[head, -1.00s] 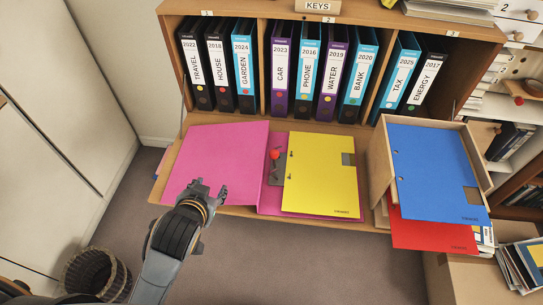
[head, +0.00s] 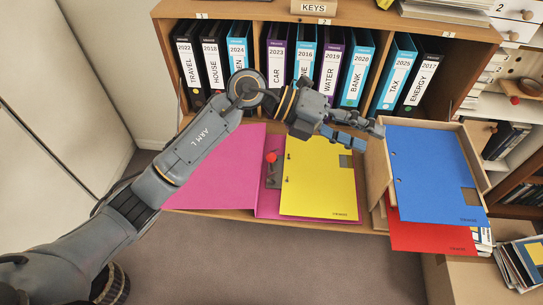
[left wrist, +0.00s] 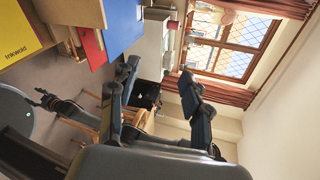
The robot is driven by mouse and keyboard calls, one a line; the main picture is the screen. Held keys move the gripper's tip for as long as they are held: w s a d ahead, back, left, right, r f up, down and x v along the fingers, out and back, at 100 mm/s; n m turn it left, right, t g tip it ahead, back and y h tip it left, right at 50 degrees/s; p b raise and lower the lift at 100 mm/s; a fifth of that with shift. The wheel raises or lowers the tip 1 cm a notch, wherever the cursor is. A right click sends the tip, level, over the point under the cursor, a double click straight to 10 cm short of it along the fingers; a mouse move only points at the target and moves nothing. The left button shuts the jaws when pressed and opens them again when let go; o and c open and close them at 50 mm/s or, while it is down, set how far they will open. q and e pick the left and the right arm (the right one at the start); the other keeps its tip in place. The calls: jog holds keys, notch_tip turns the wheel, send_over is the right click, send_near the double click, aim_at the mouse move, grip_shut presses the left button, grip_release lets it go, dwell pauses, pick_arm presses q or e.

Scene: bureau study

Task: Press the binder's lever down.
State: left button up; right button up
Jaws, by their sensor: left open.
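An open pink binder (head: 213,185) lies flat on the lowered wooden flap of the bureau. Its metal lever plate (head: 272,180) shows near the spine, with a red-knobbed lever (head: 270,157) standing out from it. A punched yellow sheet (head: 318,190) lies on its right side. My left gripper (head: 375,138) is open and empty, above and right of the yellow sheet's top edge, apart from the lever. Its two spread fingers also show in the left wrist view (left wrist: 158,75). What seems to be my right gripper (left wrist: 50,100) is small and dark there; its jaws are unclear.
Upright labelled binders (head: 300,70) fill the shelf behind the flap, partly covered by my left arm. A wooden box (head: 377,165) with a blue folder (head: 430,170) and a red folder (head: 430,235) stands at right.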

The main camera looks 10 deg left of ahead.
pick_arm(q)
jog(key=w+a+f+y, duration=0.4)
jog(key=a+f+y, duration=0.2)
jog(key=a+y, duration=0.1)
jog(key=n+t+y, duration=0.1)
jog(key=t+y, duration=0.1)
jog(key=y, duration=0.5)
send_near(271, 154)
jog(key=shift+h, duration=0.3)
notch_tip(271, 154, down, 10)
jog(key=shift+w+d+f+p, duration=0.1)
jog(key=shift+d+p, duration=0.05)
jog(key=shift+p, duration=1)
jog(key=shift+f, duration=0.7)
pick_arm(e)
jog(key=shift+r, duration=1.2)
pick_arm(q)
grip_shut()
